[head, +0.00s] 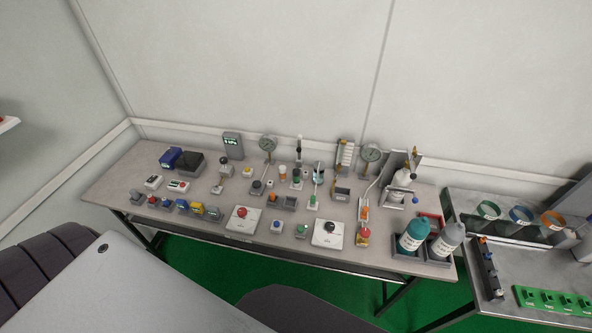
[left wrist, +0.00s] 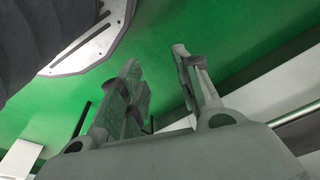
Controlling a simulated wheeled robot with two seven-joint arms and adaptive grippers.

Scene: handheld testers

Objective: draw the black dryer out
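No object is clearly recognisable to me as a black dryer. A black box (head: 190,163) sits at the back left of the long table (head: 130,180), touching or close to a blue box (head: 171,157). A bottle with a teal body (head: 413,235) and one with a grey body (head: 447,240) stand in dark holders at the table's front right. My left gripper (left wrist: 155,58) shows in the left wrist view, open and empty, over green floor and away from the table's objects. My right gripper is in neither view.
Small switches, buttons and gauges crowd the long table, including a red button box (head: 243,219) and a black-knob box (head: 329,232). A second table (head: 510,262) at right holds coloured rings and a green strip (head: 552,299). A wall stands close behind.

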